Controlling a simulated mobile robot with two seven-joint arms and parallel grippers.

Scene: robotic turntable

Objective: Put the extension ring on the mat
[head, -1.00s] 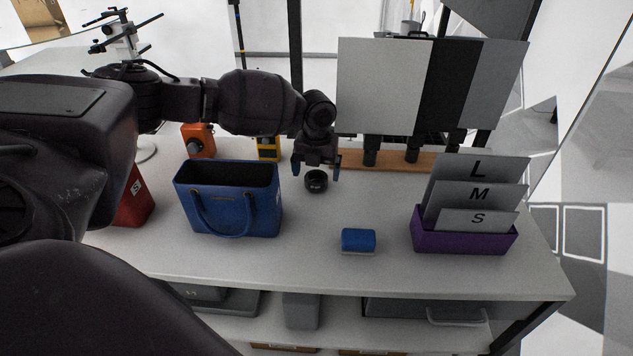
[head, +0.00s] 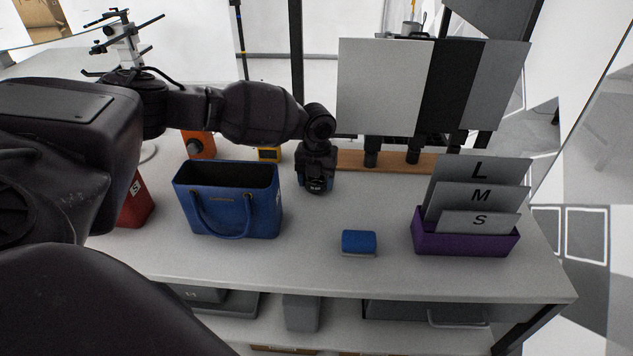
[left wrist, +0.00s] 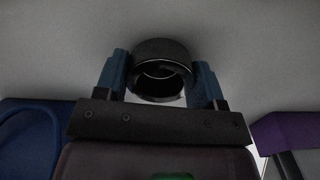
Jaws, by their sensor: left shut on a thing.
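The black extension ring (head: 315,188) stands on the grey table top, to the right of the blue bag. My left gripper (head: 316,180) has come down over it from above and is shut on it. In the left wrist view the ring (left wrist: 162,52) sits between the two blue-padded fingers, one on each side, with its round opening showing. In the head view the gripper hides part of the ring. I cannot make out a mat in these views. My right gripper is not in view.
A blue bag (head: 232,212) stands left of the gripper. A blue block (head: 358,241) lies at front right, and a purple holder (head: 463,240) with lettered cards stands further right. Grey and black panels (head: 385,85) stand behind. The table between bag and holder is mostly clear.

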